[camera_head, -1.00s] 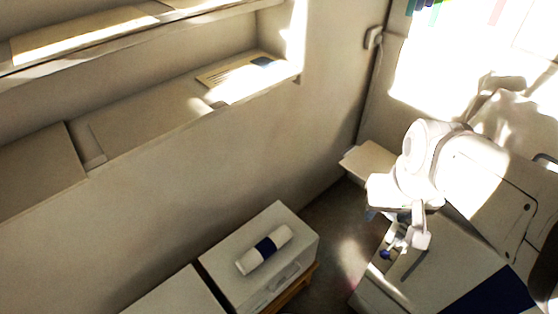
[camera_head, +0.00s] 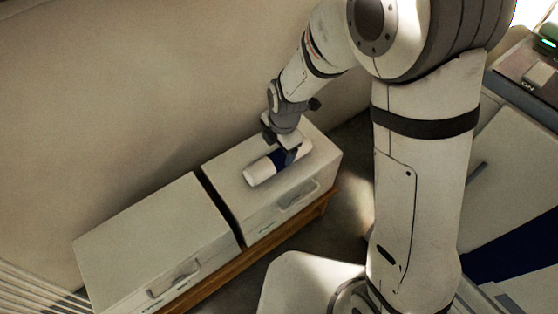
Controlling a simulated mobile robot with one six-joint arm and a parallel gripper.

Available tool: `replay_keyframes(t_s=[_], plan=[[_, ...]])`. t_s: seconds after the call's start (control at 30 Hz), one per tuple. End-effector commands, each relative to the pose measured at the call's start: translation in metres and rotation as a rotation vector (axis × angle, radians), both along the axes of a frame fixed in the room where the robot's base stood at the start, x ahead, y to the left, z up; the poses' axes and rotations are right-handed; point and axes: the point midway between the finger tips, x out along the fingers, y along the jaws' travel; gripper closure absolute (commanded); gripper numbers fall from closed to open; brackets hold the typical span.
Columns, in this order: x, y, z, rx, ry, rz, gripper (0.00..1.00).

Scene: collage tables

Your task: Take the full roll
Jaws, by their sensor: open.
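A white roll with a dark blue band (camera_head: 262,171) lies on its side on top of the right-hand white box (camera_head: 232,182). My gripper (camera_head: 288,152) is over the roll at its blue band, pointing down, with its jaws open. The fingers partly cover the band and the roll's right half. I cannot tell whether the fingers touch the roll.
A second white box (camera_head: 150,245) with a handle stands to the left, beside the first. Both rest on a low wooden stand (camera_head: 290,226). A plain wall is behind them. A grey machine (camera_head: 515,165) stands at the right. The left box's top is clear.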

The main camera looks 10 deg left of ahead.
Motion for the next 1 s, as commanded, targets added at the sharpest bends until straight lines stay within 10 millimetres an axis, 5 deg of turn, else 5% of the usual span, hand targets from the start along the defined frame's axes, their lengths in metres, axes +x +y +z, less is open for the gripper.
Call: replay_keyframes(t_s=[0.6,0.83,1.0], plan=[[0.013,0.000,-0.073,-0.003,0.002,0.003,0.21],[0.013,0.001,-0.073,-0.001,-0.001,0.002,0.21],[0.013,0.000,-0.073,-0.001,-0.001,0.001,0.34]])
